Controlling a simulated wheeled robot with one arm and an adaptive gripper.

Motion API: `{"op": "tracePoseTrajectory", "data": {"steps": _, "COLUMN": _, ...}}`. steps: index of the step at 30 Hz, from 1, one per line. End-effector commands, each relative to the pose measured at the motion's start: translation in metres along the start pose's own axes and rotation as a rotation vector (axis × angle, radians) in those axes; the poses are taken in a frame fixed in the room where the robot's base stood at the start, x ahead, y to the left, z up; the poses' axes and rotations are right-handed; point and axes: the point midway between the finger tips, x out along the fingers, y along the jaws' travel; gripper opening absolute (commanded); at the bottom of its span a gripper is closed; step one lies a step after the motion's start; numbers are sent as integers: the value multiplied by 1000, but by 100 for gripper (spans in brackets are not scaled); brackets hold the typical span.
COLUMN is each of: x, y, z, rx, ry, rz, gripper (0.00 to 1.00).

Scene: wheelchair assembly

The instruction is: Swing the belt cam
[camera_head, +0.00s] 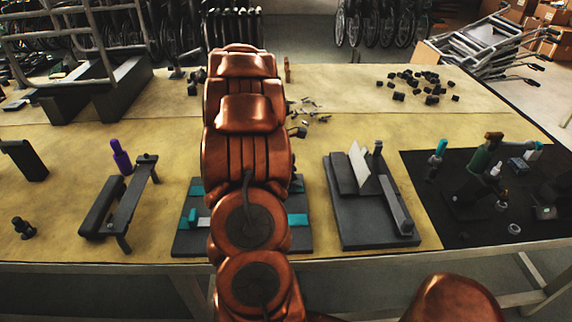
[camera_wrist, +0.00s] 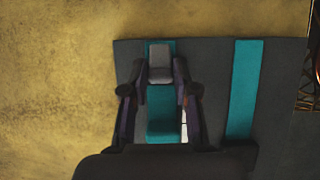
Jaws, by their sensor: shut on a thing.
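A dark base plate (camera_head: 190,245) with teal parts lies on the table, mostly hidden behind my arm in the head view. In the wrist view, the plate (camera_wrist: 215,70) carries a small grey block (camera_wrist: 160,62), which I take to be the belt cam, over a teal strip (camera_wrist: 162,125). My gripper (camera_wrist: 159,75) has one finger on each side of the grey block, with its tips close against the sides. It is shut on it. A second teal strip (camera_wrist: 243,90) runs to the right. The gripper is hidden in the head view.
Small black pieces (camera_head: 420,85) lie at the back.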

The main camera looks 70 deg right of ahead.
Motion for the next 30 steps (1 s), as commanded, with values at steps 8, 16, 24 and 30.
{"op": "tracePoseTrajectory", "data": {"steps": 8, "x": -1, "y": 0, "z": 16, "rx": 4, "ry": 193, "rz": -2, "gripper": 0}}
{"op": "tracePoseTrajectory", "data": {"steps": 16, "x": 4, "y": 1, "z": 27, "rx": 6, "ry": 371, "rz": 1, "gripper": 0}}
{"op": "tracePoseTrajectory", "data": {"steps": 24, "x": 10, "y": 1, "z": 36, "rx": 5, "ry": 522, "rz": 4, "gripper": 0}}
{"op": "tracePoseTrajectory", "data": {"steps": 30, "x": 13, "y": 1, "z": 40, "rx": 4, "ry": 602, "rz": 2, "gripper": 0}}
